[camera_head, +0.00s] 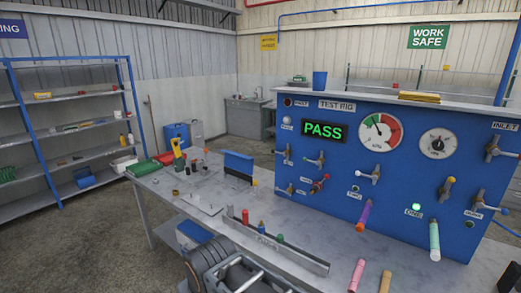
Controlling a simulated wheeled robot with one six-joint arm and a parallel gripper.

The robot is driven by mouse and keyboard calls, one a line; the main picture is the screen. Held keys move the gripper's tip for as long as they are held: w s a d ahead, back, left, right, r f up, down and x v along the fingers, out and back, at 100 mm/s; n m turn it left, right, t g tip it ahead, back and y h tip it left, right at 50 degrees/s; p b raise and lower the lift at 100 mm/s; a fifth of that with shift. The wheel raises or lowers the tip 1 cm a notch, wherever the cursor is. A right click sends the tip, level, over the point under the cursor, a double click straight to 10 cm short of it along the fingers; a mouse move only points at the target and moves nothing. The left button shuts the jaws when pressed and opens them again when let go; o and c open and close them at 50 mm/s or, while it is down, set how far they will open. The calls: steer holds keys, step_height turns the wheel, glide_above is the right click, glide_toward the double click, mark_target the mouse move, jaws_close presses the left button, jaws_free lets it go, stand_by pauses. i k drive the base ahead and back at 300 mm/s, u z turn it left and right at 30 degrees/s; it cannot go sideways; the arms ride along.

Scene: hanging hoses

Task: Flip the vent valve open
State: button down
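The blue test rig panel (395,205) stands on the bench at the right and carries several small valves with metal levers. The labels beside them are too small to read surely, so I cannot tell which is the vent valve. One valve (370,174) sits below the red-and-green gauge (380,132), another (446,187) is right of it, and a red-handled valve (319,185) is at the left. A purple hose (364,214) and a pale green hose (435,241) hang from the panel. The display (324,131) reads PASS in green.
A metal tray (275,253) holds small coloured items. Tools lie on the bench's left part. Blue shelving (62,130) stands at the left, with bare floor before it.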

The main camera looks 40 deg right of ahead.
mark_target(284, 154)
steer(key=z, duration=0.7)
steer(key=i, duration=0.9)
steer(key=z, duration=0.9)
steer(key=k, duration=1.35)
steer(key=u, duration=0.7)
steer(key=i, duration=1.3)
steer(key=z, duration=0.7)
steer(key=i, duration=0.35)
steer(key=z, duration=0.4)
